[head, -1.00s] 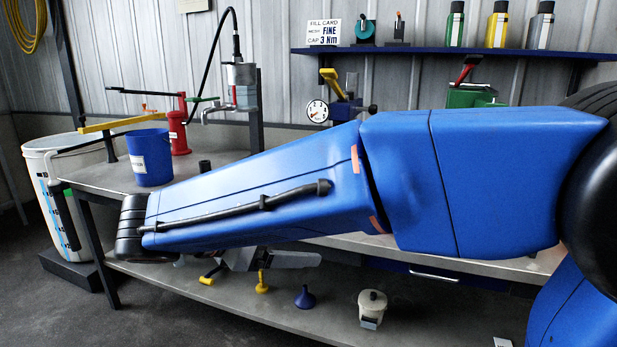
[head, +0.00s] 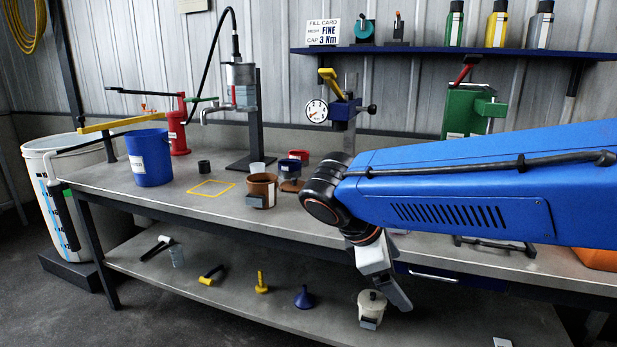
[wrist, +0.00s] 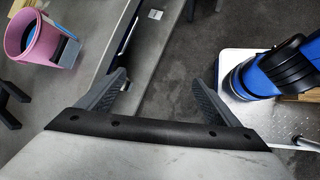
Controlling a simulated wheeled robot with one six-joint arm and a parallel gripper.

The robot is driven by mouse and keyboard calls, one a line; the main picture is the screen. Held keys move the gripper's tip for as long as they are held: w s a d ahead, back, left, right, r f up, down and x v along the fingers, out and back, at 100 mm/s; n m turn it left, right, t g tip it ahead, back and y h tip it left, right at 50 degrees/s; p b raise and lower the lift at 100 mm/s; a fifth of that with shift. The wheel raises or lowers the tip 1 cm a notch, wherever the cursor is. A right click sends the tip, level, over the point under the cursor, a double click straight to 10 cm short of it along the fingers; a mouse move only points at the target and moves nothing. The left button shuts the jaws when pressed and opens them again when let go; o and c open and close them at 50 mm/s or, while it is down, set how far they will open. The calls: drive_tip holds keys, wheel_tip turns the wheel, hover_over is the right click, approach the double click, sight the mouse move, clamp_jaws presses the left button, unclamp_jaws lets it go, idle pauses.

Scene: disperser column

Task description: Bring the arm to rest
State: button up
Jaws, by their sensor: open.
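My blue arm (head: 470,190) reaches in from the right in the head view, across the front of the bench. My gripper (head: 385,282) hangs below its black wrist, in front of the bench's front edge and above the lower shelf in the picture. In the wrist view my gripper (wrist: 160,85) has its two grey fingers spread wide apart. Nothing is between them; only the dark floor and a bench edge show beyond.
The grey bench (head: 110,178) carries a blue bucket (head: 150,158), a brown pot (head: 262,190) and a green device (head: 466,110). A pink bucket (wrist: 22,50) shows in the wrist view.

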drive_tip(key=s+d+f+m+t+y, duration=0.2)
drive_tip(key=s+d+f+m+y, duration=0.4)
drive_tip(key=m, duration=1)
drive_tip(key=s+d+f, duration=0.3)
drive_tip(key=s+d, duration=0.2)
drive_tip(key=s, duration=0.2)
drive_tip(key=shift+d, duration=0.4)
